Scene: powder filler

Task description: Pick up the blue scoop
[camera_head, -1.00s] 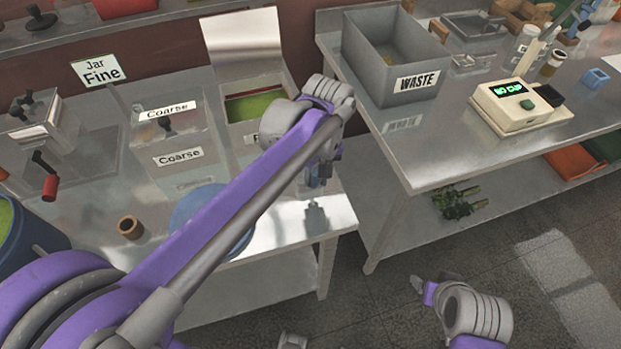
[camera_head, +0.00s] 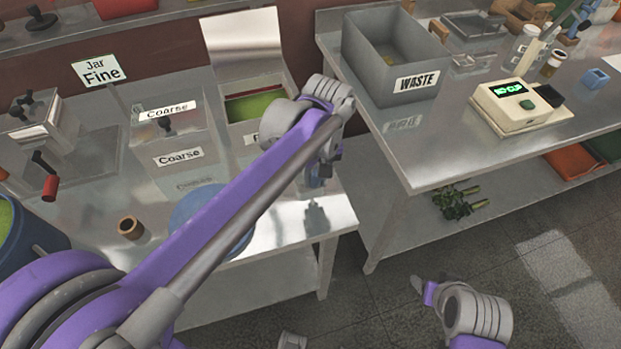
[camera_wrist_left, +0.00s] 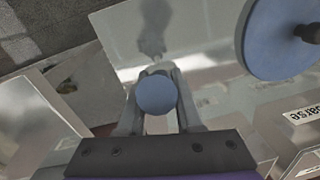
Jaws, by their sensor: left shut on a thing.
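My left gripper (camera_head: 318,178) hangs at the end of the left arm, above the front right corner of the left steel table. In the left wrist view its fingers (camera_wrist_left: 155,100) are shut on the blue scoop (camera_wrist_left: 156,95), which shows end-on as a round blue shape. The rest of the scoop is hidden behind that round face. In the head view the scoop is too small to make out with certainty.
A blue disc (camera_wrist_left: 283,45) with a dark knob lies on the table; my left arm partly covers it in the head view. The right table holds a WASTE bin (camera_head: 395,60) and a scale (camera_head: 520,105).

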